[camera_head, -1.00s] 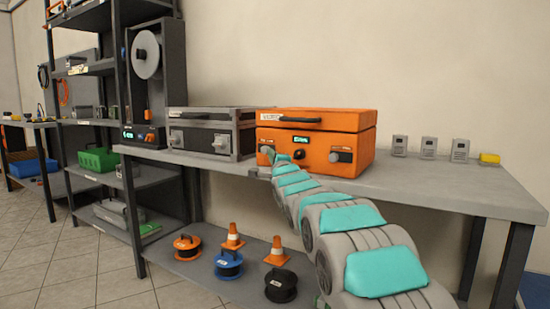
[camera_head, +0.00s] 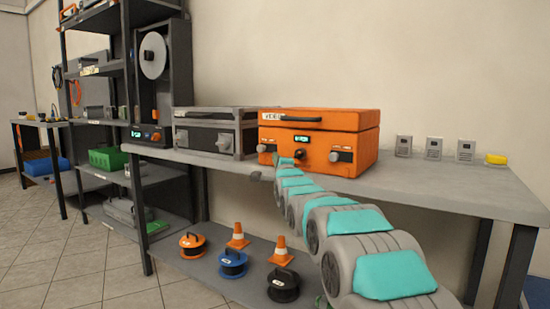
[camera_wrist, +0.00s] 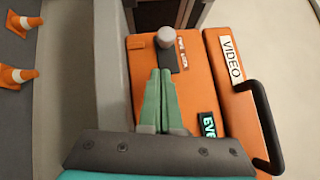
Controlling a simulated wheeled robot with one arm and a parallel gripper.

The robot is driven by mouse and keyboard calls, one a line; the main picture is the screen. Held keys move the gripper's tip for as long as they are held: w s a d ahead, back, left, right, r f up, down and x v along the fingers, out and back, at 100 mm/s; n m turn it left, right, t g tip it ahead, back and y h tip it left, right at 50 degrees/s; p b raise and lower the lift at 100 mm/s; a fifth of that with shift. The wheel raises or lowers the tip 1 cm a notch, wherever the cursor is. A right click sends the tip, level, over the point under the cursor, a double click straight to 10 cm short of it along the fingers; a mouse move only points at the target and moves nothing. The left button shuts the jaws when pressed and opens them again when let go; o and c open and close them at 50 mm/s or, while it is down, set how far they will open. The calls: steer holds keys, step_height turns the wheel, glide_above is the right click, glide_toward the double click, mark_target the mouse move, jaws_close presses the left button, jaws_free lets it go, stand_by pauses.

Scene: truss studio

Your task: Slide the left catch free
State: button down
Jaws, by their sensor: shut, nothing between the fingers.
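The orange case (camera_head: 318,135) marked VIDEO stands on the grey bench, lid down, with a dark handle on top. Its left catch (camera_head: 264,148) is a grey knob at the left of the front face. In the wrist view the left catch (camera_wrist: 166,40) shows as a round knob on a dark plate, beside a small label. My gripper (camera_wrist: 160,72) has its green fingers together and empty, with their tips by the near edge of that plate. Whether they touch it I cannot tell. In the head view my gripper (camera_head: 279,160) is small, in front of the case's left part.
A right catch (camera_head: 341,156) and a dark centre knob (camera_head: 301,155) are on the same face. A grey case (camera_head: 214,131) stands close on the left. Small grey devices (camera_head: 434,148) and a yellow block (camera_head: 495,159) are on the right. Cable reels and cones are below.

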steer(key=v, duration=1)
steer(key=shift+d, duration=0.2)
steer(key=shift+r, duration=0.1)
